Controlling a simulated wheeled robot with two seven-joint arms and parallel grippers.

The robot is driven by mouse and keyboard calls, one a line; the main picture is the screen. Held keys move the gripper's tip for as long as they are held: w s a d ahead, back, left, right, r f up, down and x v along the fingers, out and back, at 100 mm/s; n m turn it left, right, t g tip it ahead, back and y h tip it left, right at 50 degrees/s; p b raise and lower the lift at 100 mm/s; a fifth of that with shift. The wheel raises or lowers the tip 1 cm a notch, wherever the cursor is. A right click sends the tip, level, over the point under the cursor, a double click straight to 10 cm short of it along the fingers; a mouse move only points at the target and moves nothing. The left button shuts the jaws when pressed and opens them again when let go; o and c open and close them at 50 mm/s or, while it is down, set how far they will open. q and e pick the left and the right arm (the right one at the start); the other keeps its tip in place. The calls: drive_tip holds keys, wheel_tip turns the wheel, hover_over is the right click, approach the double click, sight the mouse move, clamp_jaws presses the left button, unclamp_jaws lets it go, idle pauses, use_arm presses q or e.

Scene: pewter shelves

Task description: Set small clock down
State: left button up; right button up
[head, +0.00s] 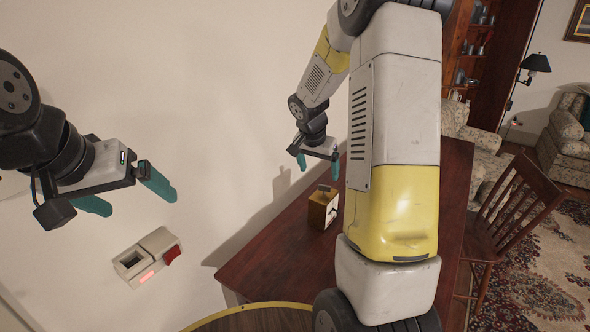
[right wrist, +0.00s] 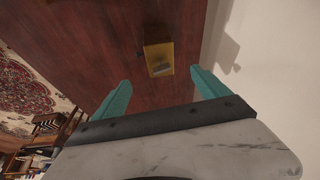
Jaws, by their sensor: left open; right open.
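The small clock (head: 322,208), a boxy golden-brown thing with a pale face, stands on the dark red wooden table (head: 285,255) near the wall. It also shows in the right wrist view (right wrist: 159,58), ahead of and between the fingers. My right gripper (head: 318,165) is open and empty above the clock, apart from it; its teal fingers show in the right wrist view (right wrist: 158,92). My left gripper (head: 127,196) is open and empty in front of the wall, far left of the table. My right arm covers part of the table.
A white wall device with a red switch (head: 172,255) is on the wall below my left gripper. A wooden chair (head: 515,215) stands right of the table. Armchairs, a shelf (head: 470,50) and a patterned rug (head: 540,265) lie beyond. The table around the clock looks clear.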

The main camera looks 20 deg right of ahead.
drive_tip(key=s+a+r+n+t+y, duration=0.15)
drive_tip(key=s+a+r+n, duration=0.35)
drive_tip(key=s+r, duration=0.7)
drive_tip(key=s+a+r+n+y, duration=0.1)
drive_tip(key=s+a+r+n, duration=0.1)
drive_tip(key=s, duration=0.5)
drive_tip(key=s+a+r+n+t+y, duration=0.1)
drive_tip(key=s+a+r+n+y, duration=0.1)
drive_tip(key=s+a, duration=0.3)
drive_tip(key=s, duration=0.3)
drive_tip(key=shift+a+r, duration=0.2)
drive_tip(key=shift+a, duration=0.1)
drive_tip(key=shift+y, duration=0.25)
